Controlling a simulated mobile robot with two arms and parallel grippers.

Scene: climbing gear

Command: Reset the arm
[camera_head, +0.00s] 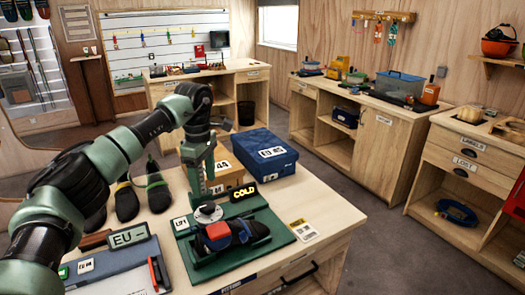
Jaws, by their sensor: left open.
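My left arm comes in from the left, bends above the front bench (320,213) and points down. My left gripper (203,176) is at its lower end, open, above the back of a green press stand (279,233) and in front of boxes. The gripper's fingers are hard to tell from the dark upright behind them. A round metal disc (208,213) sits below it. A red, blue and black climbing shoe (228,234) lies on the stand, apart from the gripper. A lit "COLD" sign (243,191) stands behind the shoe. My right gripper is not in view.
A blue shoe box (265,155) and a cardboard box (226,170) stand behind the press. Dark shoes (126,201) and an "EU" sign (128,237) are at left, near my arm. A red-handled tool (157,272) lies in front.

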